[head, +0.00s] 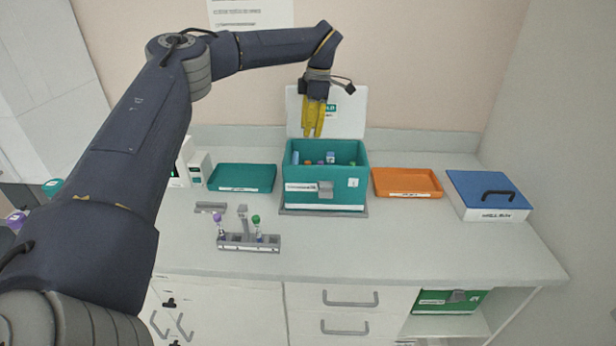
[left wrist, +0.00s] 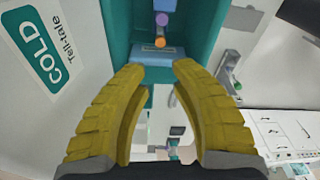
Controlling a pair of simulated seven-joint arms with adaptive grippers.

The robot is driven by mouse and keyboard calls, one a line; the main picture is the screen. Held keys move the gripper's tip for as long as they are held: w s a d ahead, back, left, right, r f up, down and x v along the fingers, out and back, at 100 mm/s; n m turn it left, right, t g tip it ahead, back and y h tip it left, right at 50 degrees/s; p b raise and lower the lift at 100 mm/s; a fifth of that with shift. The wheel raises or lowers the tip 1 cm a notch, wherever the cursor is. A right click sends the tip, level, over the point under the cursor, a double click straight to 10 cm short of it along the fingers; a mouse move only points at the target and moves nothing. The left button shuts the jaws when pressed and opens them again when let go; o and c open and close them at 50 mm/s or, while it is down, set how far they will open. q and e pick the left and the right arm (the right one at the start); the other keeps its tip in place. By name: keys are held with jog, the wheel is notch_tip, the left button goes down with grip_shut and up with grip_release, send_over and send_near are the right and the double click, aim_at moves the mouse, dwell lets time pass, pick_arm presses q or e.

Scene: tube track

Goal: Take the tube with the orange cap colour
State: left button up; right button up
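The orange cap (left wrist: 160,42) shows in the left wrist view, just beyond and between my fingertips, close to a purple cap (left wrist: 162,19). It is inside the open teal box (head: 326,181), whose white lid (head: 347,112) stands up behind it. In the head view several small coloured tops show in the box, too small to tell apart well. My left gripper (head: 313,134) has yellow fingers and hangs above the back of the box, in front of the lid. In the left wrist view its fingers (left wrist: 158,68) are apart with nothing between them. My right gripper is not in view.
A grey rack (head: 248,246) with purple-capped and green-capped tubes stands in front of the box. A teal tray (head: 242,177) lies left, an orange tray (head: 407,182) right, and a blue-lidded white box (head: 488,193) farther right. The right front counter is clear.

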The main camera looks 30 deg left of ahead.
pick_arm(q)
send_over(308, 162)
notch_tip(308, 162, down, 6)
jog(key=shift+f, duration=3.1)
jog(key=shift+c, duration=0.2)
grip_shut()
